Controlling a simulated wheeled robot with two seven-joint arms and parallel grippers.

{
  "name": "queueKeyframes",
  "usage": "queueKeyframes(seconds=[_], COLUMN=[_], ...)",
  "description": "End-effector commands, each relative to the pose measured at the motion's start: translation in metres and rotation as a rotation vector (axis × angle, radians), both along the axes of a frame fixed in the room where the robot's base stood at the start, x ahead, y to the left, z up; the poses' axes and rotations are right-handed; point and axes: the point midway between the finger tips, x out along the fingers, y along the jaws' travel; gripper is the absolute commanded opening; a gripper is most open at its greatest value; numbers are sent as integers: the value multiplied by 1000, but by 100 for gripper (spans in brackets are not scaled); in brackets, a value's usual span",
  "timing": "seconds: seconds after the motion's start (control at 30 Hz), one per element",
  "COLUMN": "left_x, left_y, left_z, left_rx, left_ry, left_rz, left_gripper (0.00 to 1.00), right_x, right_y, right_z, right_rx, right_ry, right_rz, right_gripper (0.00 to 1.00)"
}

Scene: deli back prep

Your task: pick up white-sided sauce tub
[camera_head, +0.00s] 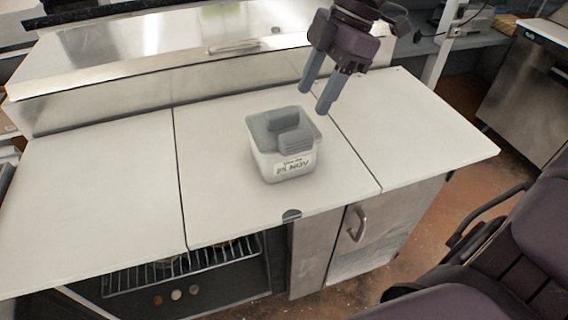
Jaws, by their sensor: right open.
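A white-sided sauce tub (268,164) stands upright on the white counter top, near the middle of the head view. Its top shows grey, and a label on its front has dark lettering. My right gripper (315,97) comes in from the top, above the counter, just behind and to the right of the tub. Its two grey-blue fingers are apart with nothing between them, and it does not appear to touch the tub. My left gripper is not in view.
The white counter (100,190) is clear to the left and right of the tub. A raised steel ledge (130,88) runs along its back. Below are a wire rack (185,265) and a steel door with a handle (357,224).

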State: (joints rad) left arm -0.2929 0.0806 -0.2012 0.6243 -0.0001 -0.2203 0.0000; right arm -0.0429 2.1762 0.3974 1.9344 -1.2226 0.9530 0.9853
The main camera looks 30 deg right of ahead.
Motion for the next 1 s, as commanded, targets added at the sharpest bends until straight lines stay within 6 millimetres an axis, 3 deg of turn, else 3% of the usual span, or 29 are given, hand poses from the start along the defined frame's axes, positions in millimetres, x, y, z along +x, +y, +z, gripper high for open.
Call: queueKeyframes(seconds=[0.1,0.63,0.93,1.0], left_x=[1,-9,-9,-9], left_y=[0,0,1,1], left_z=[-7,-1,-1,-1], left_rx=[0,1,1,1], left_ry=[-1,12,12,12], left_rz=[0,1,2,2], left_gripper=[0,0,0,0], right_x=[0,1,2,2], right_y=[2,27,30,29], right_z=[-12,-72,-78,-78], right_rx=[0,0,1,1], right_ry=[0,2,-1,-1], right_rz=[2,2,0,0], right_gripper=[49,49,49,41])
